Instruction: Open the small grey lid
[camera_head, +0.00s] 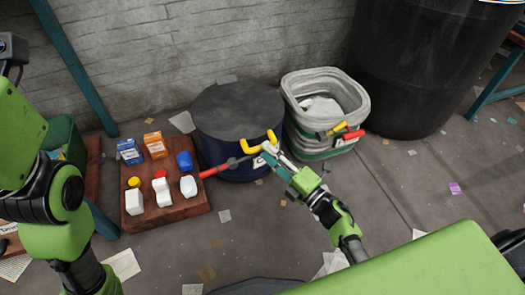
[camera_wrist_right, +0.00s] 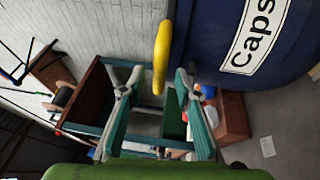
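A dark grey round lid (camera_head: 238,108) lies flat and closed on a dark blue bin (camera_head: 215,150). A yellow handle (camera_head: 258,146) sticks out at its front right, and a red-tipped lever (camera_head: 216,169) is below it. My right gripper (camera_head: 271,152) is at the yellow handle. In the right wrist view, the teal fingers of this gripper (camera_wrist_right: 156,82) are spread, with the yellow handle (camera_wrist_right: 162,57) reaching between them. I cannot tell whether they touch it. The blue bin (camera_wrist_right: 215,45) shows its "Caps" label there. My left arm is at the left; its gripper is out of view.
A whitish bin (camera_head: 322,95) stands open close right of the blue bin, with yellow and red handles. A large black barrel (camera_head: 415,60) is behind it. A brown board (camera_head: 163,212) holds bottles and cartons at the left. Paper scraps litter the floor.

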